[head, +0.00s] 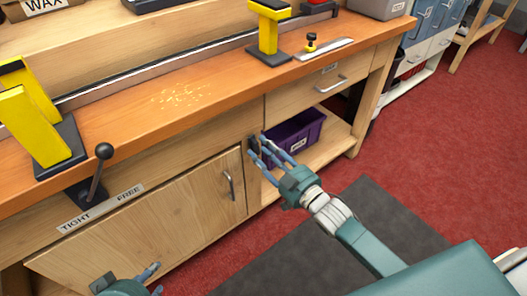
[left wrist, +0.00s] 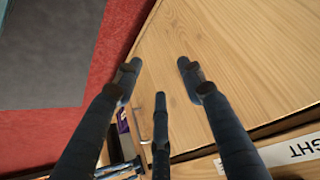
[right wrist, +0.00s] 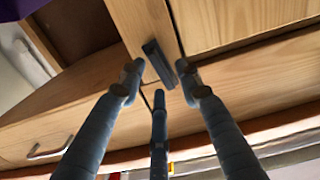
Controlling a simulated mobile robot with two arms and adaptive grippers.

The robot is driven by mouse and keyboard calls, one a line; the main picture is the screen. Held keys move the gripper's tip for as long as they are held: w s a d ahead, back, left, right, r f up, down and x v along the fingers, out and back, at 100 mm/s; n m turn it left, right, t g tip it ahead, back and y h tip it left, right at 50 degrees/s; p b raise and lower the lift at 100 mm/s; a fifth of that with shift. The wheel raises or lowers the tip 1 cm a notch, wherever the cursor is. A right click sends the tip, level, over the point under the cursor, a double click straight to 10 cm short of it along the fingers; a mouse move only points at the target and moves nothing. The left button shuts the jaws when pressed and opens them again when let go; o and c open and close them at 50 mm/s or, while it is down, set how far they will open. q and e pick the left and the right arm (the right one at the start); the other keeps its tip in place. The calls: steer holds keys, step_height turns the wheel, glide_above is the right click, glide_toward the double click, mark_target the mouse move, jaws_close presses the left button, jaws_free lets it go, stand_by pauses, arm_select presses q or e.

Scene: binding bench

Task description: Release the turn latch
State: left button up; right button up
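The turn latch (right wrist: 158,62) is a small dark bar on the wooden frame post beside the cabinet door (head: 150,218). In the head view the latch (head: 252,143) is partly hidden by my right gripper (head: 258,150). In the right wrist view the fingertips of my right gripper (right wrist: 158,72) are spread on either side of the latch, with a gap between them; I cannot tell whether any finger touches it. My left gripper (head: 155,278) is low at the bottom edge of the head view. In the left wrist view it (left wrist: 159,68) is open and empty, facing the cabinet door.
The door has a metal handle (head: 229,187). A black-knobbed lever (head: 101,165) stands above the TIGHT/FREE label (head: 102,207). A purple bin (head: 302,132) sits on the open shelf (head: 323,148) behind my right gripper. The drawer (head: 315,88) is shut.

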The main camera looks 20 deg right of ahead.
jaws_close()
arm_select(q)
steer(key=s+a+f+g+p, duration=0.1)
steer(key=s+a+g+p, duration=0.1)
steer(key=s, duration=0.5)
steer(key=shift+s+a+g+y+p, duration=0.15)
steer(key=shift+s+g+y+p, duration=0.2)
steer(key=shift+g, duration=0.45)
arm_select(e)
steer(key=shift+d+m, duration=0.2)
steer(key=shift+m, duration=0.7)
jaws_free()
